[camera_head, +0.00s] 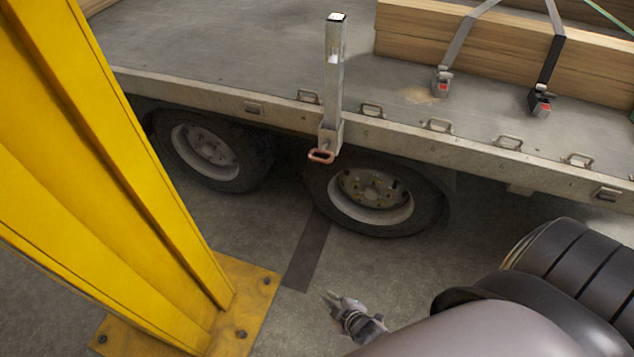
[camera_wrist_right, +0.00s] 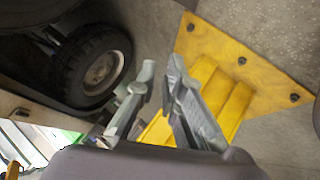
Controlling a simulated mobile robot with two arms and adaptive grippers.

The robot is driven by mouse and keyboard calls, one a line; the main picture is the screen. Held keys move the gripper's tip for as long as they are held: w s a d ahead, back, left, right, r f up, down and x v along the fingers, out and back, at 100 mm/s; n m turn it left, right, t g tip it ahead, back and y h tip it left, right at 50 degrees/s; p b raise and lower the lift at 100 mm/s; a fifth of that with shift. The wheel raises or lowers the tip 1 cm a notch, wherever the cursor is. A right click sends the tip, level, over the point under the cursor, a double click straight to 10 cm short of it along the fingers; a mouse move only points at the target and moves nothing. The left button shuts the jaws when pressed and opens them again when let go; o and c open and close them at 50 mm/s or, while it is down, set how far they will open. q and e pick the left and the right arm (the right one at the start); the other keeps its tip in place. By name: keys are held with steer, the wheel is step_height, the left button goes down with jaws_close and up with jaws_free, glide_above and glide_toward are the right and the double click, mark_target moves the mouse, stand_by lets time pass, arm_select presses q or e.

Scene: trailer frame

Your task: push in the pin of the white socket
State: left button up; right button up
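A light grey socket (camera_head: 330,135) is fixed to the near side rail of the trailer, with an upright square metal post (camera_head: 335,75) standing in it. A pin with a reddish, copper-coloured loop handle (camera_head: 321,156) sticks out at the socket's lower front. How deep the pin sits cannot be told. My right gripper (camera_head: 333,298) is well below and in front of the socket, over the floor, empty and apart from it. In the right wrist view its two fingers (camera_wrist_right: 161,72) stand apart with a gap between them. I cannot make out the socket or pin there. My left gripper is not in view.
A yellow column (camera_head: 120,170) on a bolted base plate (camera_head: 255,300) stands at the left, close to my right gripper. Trailer wheels (camera_head: 372,195) sit below the rail. Strapped timber (camera_head: 480,45) lies on the deck. The floor between gripper and trailer is clear.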

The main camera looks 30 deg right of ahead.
mark_target(323, 151)
steer(key=w+r+t+b, duration=0.1)
steer(key=w, duration=0.1)
steer(key=w+d+r+n+t+b, duration=0.1)
steer(key=w+r, duration=0.1)
steer(key=w+r+n, duration=0.1)
steer(key=w, duration=0.1)
steer(key=shift+w+d+r+t+b, duration=0.1)
steer(key=shift+d+r+t+b, duration=0.2)
steer(key=shift+t+b, duration=0.1)
jaws_close()
arm_select(q)
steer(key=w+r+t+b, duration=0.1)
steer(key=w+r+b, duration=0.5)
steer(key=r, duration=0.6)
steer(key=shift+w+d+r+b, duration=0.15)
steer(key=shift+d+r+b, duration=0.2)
steer(key=shift+b, duration=0.3)
arm_select(e)
steer(key=w+d+r+n+t, duration=0.2)
steer(key=w+r+n+t, duration=0.1)
steer(key=r, duration=0.6)
steer(key=w+d+r+n+t, duration=0.2)
steer(key=w+r+n+t, duration=0.1)
steer(key=r, duration=0.7)
steer(key=shift+d+n+t+h, duration=0.4)
steer(key=shift+n+t, duration=0.2)
steer(key=shift+n, duration=0.6)
